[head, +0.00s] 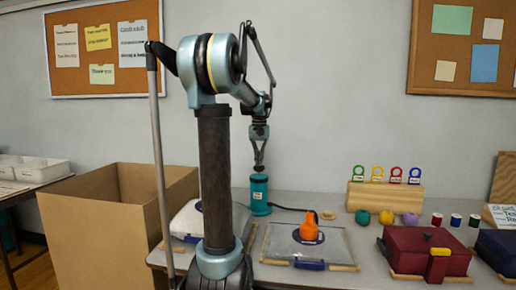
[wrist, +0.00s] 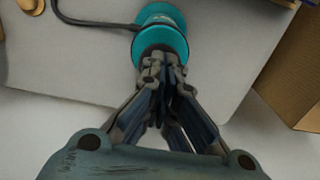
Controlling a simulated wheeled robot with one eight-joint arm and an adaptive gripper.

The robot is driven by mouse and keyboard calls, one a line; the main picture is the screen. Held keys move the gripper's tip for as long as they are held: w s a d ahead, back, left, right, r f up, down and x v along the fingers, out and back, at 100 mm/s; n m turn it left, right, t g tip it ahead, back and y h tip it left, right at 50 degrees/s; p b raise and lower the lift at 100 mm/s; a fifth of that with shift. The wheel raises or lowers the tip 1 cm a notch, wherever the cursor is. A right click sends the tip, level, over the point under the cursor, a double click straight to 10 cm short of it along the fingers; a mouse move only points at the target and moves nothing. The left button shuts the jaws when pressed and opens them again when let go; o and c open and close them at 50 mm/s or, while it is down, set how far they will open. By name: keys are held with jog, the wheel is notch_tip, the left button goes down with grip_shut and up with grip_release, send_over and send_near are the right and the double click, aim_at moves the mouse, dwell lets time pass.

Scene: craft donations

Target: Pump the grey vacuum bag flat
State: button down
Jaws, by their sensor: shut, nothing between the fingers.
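A flat greyish bag (head: 335,243) lies on the table, with a dark disc on it and a blue clip at its front edge. An orange nozzle (head: 308,228) stands on the disc, and a black hose runs behind it toward the teal pump (head: 259,196). A paler bag (head: 186,218) lies to the left, partly hidden by my arm column. My gripper (head: 259,172) is shut and points down just above the pump's top. In the wrist view its closed fingers (wrist: 157,68) overlap the teal pump (wrist: 166,38); whether they touch it is unclear.
A large open cardboard box (head: 100,220) stands on the left. On the right are a wooden rack (head: 385,196) with coloured tags, yarn balls, thread spools and a red case (head: 415,251). Bare table shows between pump and rack.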

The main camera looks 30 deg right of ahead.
jog(key=shift+f, duration=0.2)
notch_tip(320, 180, up, 11)
jog(key=shift+r, duration=0.2)
dwell(0.9)
notch_tip(320, 180, up, 6)
dwell(0.8)
dwell(0.5)
